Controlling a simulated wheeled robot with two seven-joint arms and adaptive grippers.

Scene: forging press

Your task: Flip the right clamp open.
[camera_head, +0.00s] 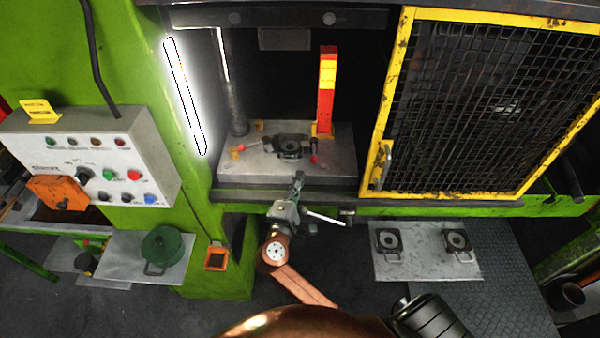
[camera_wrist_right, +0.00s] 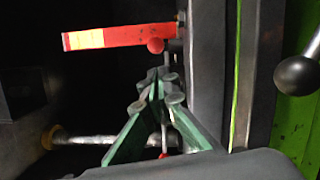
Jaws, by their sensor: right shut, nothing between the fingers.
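The right clamp's red ball knob (camera_head: 314,159) sits to the right of the dark die (camera_head: 289,146) on the press bed, near the foot of a red post. It also shows in the right wrist view as a red ball (camera_wrist_right: 156,45) above the fingertips, in front of the post. Another red knob (camera_head: 258,126) lies left of the die. My right gripper (camera_head: 298,178) is at the front edge of the bed, below and left of the right knob. My left gripper is not in view.
The red post (camera_head: 327,90) with a yellow label stands at the bed's right rear. A yellow-framed mesh guard (camera_head: 385,110) is to the right. A white lever (camera_head: 328,219) sticks out below the bed. A metal plate (camera_head: 425,268) with two dark blocks is at the lower right.

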